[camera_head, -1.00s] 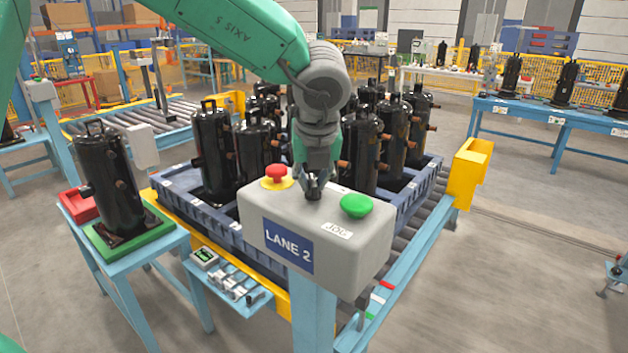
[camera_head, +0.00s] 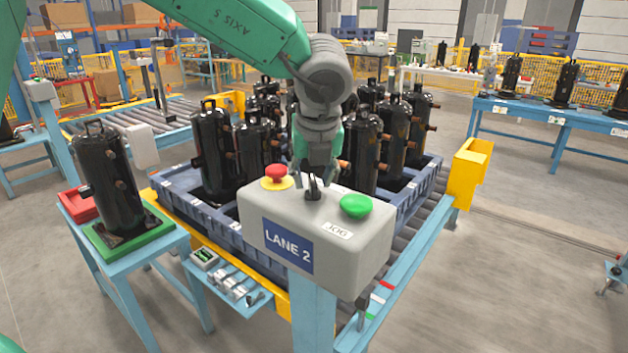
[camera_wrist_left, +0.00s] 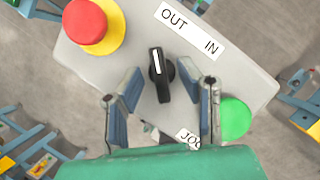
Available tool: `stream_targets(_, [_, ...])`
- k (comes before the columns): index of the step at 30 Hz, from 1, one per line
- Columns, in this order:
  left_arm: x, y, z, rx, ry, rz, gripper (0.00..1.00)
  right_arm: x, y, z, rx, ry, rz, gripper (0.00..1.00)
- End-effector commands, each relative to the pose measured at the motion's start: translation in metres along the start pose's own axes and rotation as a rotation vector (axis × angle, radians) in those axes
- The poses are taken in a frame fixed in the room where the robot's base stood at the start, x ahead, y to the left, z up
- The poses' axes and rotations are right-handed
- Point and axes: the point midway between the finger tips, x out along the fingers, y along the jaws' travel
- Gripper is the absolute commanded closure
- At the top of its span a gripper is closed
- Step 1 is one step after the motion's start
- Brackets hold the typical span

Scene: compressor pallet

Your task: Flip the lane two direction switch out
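The lane 2 direction switch is a black knob (camera_wrist_left: 161,76) with a white mark. It sits below the OUT and IN label (camera_wrist_left: 192,32) in the left wrist view, and its mark points toward the OUT side. In the head view the knob (camera_head: 313,190) is a small dark shape on top of the grey LANE 2 box (camera_head: 350,250). My left gripper (camera_head: 315,177) is just above it. In the wrist view the gripper's fingers (camera_wrist_left: 171,82) are spread on either side of the knob, with visible gaps. My right gripper is not in view.
A red stop button (camera_head: 275,172) on a yellow base and a green JOG button (camera_head: 355,206) flank the switch. A blue pallet (camera_head: 190,208) with several black compressors stands behind the box. Another compressor (camera_head: 108,180) stands at the left.

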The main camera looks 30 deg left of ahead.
Motion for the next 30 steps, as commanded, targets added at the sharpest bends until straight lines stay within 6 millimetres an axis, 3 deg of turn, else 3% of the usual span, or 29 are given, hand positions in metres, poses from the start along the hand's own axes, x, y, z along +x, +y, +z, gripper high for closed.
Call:
stream_targets(9, [-0.066, -0.001, 0.002, -0.001, -0.003, -0.005, 0.68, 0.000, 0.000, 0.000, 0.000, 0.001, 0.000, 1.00])
stream_targets(15, [-0.097, -0.001, 0.001, -0.001, 0.001, -0.003, 0.68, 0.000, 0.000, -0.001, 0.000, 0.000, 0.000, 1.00])
stream_targets(21, [-0.108, -0.001, 0.001, 0.000, 0.002, -0.002, 0.68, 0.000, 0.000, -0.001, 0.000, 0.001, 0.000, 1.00])
stream_targets(30, [-0.108, -0.001, 0.001, 0.000, 0.002, -0.001, 0.68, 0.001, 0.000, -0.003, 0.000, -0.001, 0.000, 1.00])
